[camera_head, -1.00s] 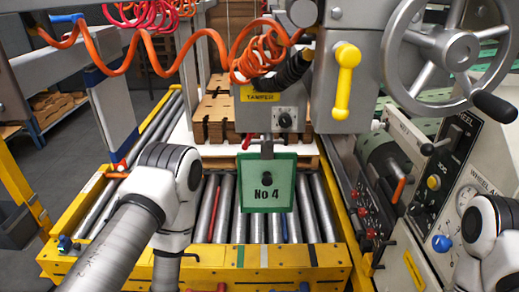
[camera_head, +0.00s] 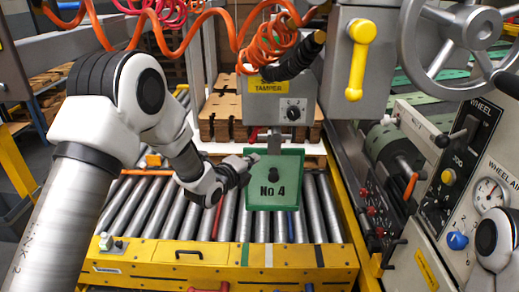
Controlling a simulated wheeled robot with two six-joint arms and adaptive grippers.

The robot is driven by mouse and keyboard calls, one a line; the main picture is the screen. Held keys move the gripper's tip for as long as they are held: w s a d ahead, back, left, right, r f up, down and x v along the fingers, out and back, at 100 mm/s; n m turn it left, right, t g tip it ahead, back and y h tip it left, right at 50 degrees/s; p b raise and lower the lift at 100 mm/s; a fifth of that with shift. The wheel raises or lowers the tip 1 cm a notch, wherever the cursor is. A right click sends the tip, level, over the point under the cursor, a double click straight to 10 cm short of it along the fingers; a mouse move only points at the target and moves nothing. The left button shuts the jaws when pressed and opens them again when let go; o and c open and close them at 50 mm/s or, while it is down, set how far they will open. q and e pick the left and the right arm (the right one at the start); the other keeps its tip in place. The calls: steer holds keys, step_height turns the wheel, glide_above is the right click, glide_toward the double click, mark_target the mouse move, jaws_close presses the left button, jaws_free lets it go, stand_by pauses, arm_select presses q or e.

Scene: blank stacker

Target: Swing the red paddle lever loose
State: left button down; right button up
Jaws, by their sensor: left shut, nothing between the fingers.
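My left gripper (camera_head: 248,161) is shut and empty. It points right, with its fingertips close to the upper left edge of the green "No 4" plate (camera_head: 274,181), just below the grey tamper box (camera_head: 277,103). A small, thin red piece (camera_head: 253,136) shows under the left side of the tamper box, just above my fingertips. It may be the red paddle lever, but it is too small to be sure. I cannot tell whether the fingertips touch it or the plate. My right gripper is out of view; only a link of my right arm shows at the lower right.
Steel rollers (camera_head: 309,213) in a yellow frame (camera_head: 230,256) lie below. A stack of brown blanks (camera_head: 222,118) stands behind. A yellow handle (camera_head: 358,68) and an orange coiled hose (camera_head: 268,45) hang above. A control panel (camera_head: 460,170) stands at the right.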

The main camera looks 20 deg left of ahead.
mark_target(255, 131)
arm_select(q)
steer(key=w+a, duration=0.1)
steer(key=w, duration=0.8)
steer(key=shift+w+a+r+m, duration=0.15)
steer(key=shift+w+a+m, duration=0.15)
steer(key=shift+w, duration=0.05)
